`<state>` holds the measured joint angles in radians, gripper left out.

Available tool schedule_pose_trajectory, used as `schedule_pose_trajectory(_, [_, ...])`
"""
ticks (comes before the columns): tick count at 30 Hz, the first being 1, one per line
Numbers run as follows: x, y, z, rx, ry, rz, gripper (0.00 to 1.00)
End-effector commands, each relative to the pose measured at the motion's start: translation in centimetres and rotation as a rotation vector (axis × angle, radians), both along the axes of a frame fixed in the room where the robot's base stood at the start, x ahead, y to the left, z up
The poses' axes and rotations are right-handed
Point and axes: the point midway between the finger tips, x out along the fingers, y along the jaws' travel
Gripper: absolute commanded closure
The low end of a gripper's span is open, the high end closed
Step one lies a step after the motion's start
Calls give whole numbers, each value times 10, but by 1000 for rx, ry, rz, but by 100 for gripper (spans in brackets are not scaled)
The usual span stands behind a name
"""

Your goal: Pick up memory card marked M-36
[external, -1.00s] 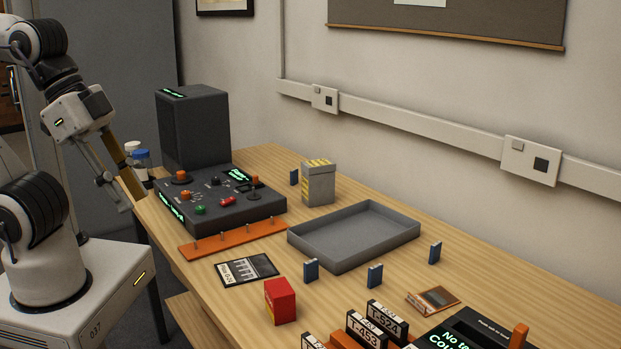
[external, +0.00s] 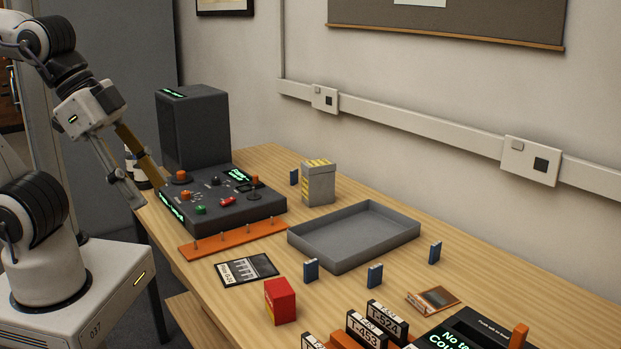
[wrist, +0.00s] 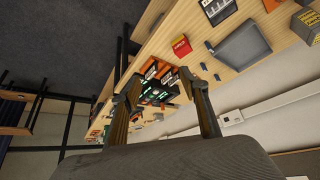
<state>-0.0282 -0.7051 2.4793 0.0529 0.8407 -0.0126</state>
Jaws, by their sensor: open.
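Several small dark blue upright pieces stand on the wooden table and look like memory cards: one (external: 311,270) left of centre, one (external: 375,275) in front of the grey tray, one (external: 435,252) to its right, and one (external: 294,176) at the back by the grey box. No M-36 marking is readable on any of them. My gripper (external: 147,193) is open and empty, at the left by the dark console, well away from the blue pieces. In the wrist view its two fingers (wrist: 162,80) are spread apart, with the table beyond.
The dark console (external: 225,207) stands at the table's left end with an orange strip before it. A shallow grey tray (external: 300,249), red box (external: 280,302), grey box (external: 318,187) and black T-453 cartridge (external: 367,331) share the table. The wall is behind.

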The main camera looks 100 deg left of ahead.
Motion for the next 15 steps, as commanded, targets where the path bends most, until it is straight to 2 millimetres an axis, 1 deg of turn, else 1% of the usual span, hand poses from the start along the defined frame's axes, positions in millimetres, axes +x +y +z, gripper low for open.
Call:
schedule_pose_trajectory(5, [37, 32, 11, 79, -53, 41, 56])
schedule_pose_trajectory(15, [119, 103, 37, 256, -177, 75, 56])
